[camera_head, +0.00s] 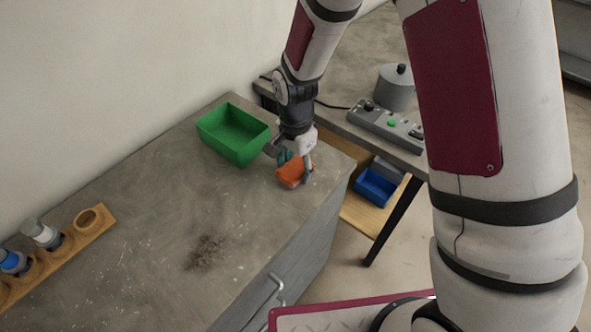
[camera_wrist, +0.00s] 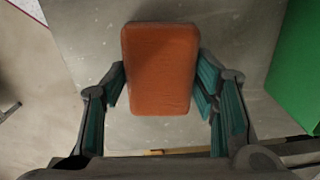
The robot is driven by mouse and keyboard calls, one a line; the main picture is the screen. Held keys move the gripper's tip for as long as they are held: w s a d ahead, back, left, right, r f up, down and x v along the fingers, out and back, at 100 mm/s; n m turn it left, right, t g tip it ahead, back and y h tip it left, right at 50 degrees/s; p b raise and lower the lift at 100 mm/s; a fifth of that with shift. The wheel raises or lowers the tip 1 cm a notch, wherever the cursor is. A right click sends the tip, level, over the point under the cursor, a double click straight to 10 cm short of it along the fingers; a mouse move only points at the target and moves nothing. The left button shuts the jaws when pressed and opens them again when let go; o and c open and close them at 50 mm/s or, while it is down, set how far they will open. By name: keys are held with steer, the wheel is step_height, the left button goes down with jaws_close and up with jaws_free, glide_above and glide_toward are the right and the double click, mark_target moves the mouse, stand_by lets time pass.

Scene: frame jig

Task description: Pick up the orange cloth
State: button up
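The orange cloth (camera_head: 290,172) is a folded, rounded block near the far right corner of the grey worktop. It fills the middle of the wrist view (camera_wrist: 160,68). My gripper (camera_head: 292,166) points down at it, with one finger on each side. In the wrist view, the teal-padded fingertips of my gripper (camera_wrist: 161,66) meet the cloth's left and right edges, so it appears shut on the cloth. I cannot tell whether the cloth's underside touches the worktop.
A green open bin (camera_head: 233,133) stands close to the gripper on the worktop (camera_head: 150,200). A wooden rack (camera_head: 75,240) with bottles is at left. A side table holds a control box (camera_head: 385,125) and a grey cylinder (camera_head: 397,88). A blue bin (camera_head: 375,187) sits below.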

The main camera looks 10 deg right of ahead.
mark_target(296, 169)
steer(key=c, duration=0.3)
steer(key=shift+r, duration=0.85)
steer(key=shift+c, duration=0.2)
steer(key=shift+s+r, duration=0.15)
steer(key=shift+r, duration=0.4)
steer(key=shift+s+r, duration=0.15)
steer(key=shift+r, duration=0.35)
steer(key=s+d+r, duration=0.1)
steer(key=s+d, duration=0.2)
steer(key=s, duration=1.2)
steer(key=shift+d, duration=0.15)
steer(key=shift+r, duration=0.1)
